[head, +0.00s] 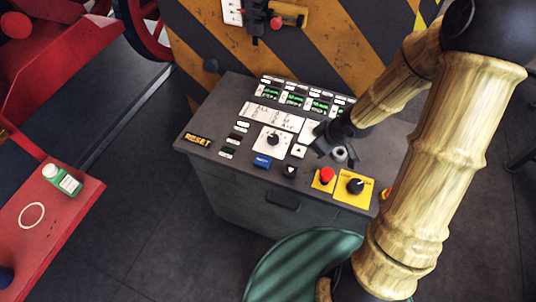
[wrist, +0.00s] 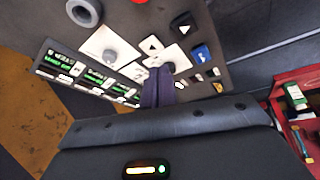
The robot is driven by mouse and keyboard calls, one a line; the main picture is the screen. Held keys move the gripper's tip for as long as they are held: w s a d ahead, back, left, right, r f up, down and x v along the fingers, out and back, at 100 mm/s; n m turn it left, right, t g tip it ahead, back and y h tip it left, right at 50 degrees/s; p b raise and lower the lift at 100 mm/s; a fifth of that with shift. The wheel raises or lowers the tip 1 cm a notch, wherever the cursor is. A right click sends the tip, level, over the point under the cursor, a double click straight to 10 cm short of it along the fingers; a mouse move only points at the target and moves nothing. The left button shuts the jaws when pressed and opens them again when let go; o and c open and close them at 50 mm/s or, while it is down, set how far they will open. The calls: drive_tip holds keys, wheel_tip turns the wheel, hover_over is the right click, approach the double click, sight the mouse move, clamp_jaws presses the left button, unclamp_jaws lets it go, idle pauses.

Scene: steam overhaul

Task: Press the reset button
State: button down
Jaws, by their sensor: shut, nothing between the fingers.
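A grey sloped control console (head: 225,115) stands in the middle of the head view. A yellow-on-black plate (head: 197,140) at its left edge appears to read RESET. A blue square button (head: 262,161) with small white marks sits near the console's front edge; it also shows in the wrist view (wrist: 200,53), right of the fingers. I cannot read its marks clearly. My gripper (head: 322,143) is over the right half of the console, apart from the blue button. In the wrist view my gripper (wrist: 158,88) has its dark fingers together and empty, pointing at the panel.
A red mushroom button (head: 327,175) and a black rotary knob (head: 355,186) sit on yellow plates at the front right. A dial on a white plate (head: 272,140) is mid-panel. Green displays (head: 295,98) line the back. A red bench (head: 75,205) with a green bottle (head: 62,179) stands left.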

drive_tip(key=a+n+y+p, duration=0.1)
drive_tip(key=a+n+y, duration=0.3)
drive_tip(key=a, duration=0.3)
drive_tip(key=shift+a+f+n+g+y, duration=0.2)
drive_tip(key=shift+n+g+y, duration=0.15)
drive_tip(key=shift+y, duration=0.45)
drive_tip(key=shift+w+a+f, duration=0.1)
drive_tip(key=shift+w+f, duration=0.05)
drive_tip(key=b, duration=0.2)
hover_over(260, 159)
drive_tip(key=d, duration=0.3)
drive_tip(key=f, duration=0.7)
drive_tip(key=shift+s+a, duration=0.25)
drive_tip(key=shift+s, duration=0.15)
wheel_tip(260, 159, down, 2)
drive_tip(key=shift+d+f+p, duration=0.1)
drive_tip(key=shift+f+p, duration=0.05)
drive_tip(key=shift+p, duration=0.2)
drive_tip(key=shift+f, duration=0.75)
drive_tip(key=shift+f, duration=0.1)
